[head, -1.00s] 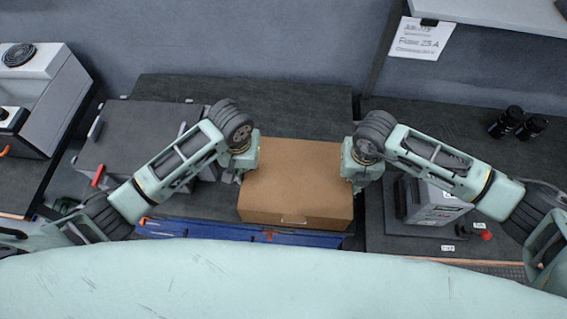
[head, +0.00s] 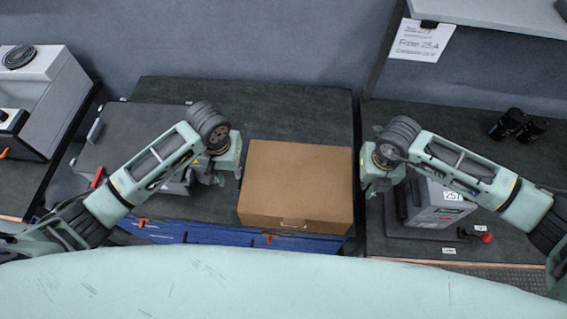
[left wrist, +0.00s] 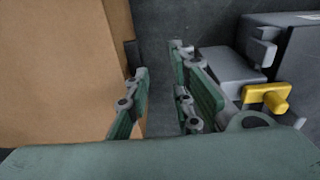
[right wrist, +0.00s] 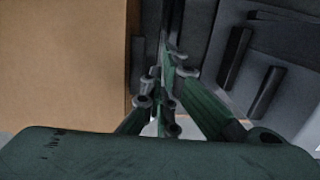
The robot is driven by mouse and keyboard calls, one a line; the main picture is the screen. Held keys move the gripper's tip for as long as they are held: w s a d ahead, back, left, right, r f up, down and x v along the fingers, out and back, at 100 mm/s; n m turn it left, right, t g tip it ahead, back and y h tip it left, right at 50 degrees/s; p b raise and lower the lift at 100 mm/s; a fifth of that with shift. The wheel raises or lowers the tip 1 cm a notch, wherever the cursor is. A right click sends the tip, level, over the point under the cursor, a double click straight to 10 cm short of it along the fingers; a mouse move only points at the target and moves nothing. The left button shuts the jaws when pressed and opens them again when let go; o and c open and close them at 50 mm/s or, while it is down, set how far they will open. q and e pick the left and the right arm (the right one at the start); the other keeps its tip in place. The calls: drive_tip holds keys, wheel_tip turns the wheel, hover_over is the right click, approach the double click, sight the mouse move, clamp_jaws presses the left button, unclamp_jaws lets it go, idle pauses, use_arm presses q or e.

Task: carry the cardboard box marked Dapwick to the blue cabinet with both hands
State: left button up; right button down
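The closed brown cardboard box (head: 296,180) sits flat on the dark top of the blue cabinet (head: 200,233); no Dapwick mark is legible. My left gripper (head: 222,178) is just left of the box, apart from it. In the left wrist view its fingers (left wrist: 160,82) stand apart with nothing between them, and the box (left wrist: 60,70) is at the left. My right gripper (head: 370,188) is just right of the box with a gap. In the right wrist view its fingertips (right wrist: 163,72) appear close together, beside the box (right wrist: 60,70); whether they touch is unclear.
A grey case (head: 130,140) lies left of the box under my left arm. A grey device (head: 440,205) stands on the right bench near my right arm. Black binoculars-like cylinders (head: 517,124) are farther right. The cabinet top behind the box (head: 290,112) is clear.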

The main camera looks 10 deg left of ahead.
drive_tip(key=c, duration=2)
unclamp_jaws()
use_arm(q)
wheel_tip(320, 180, up, 12)
drive_tip(key=shift+s, duration=0.45)
use_arm(e)
wheel_tip(320, 180, up, 12)
drive_tip(key=shift+s, duration=0.4)
drive_tip(key=shift+f, duration=0.1)
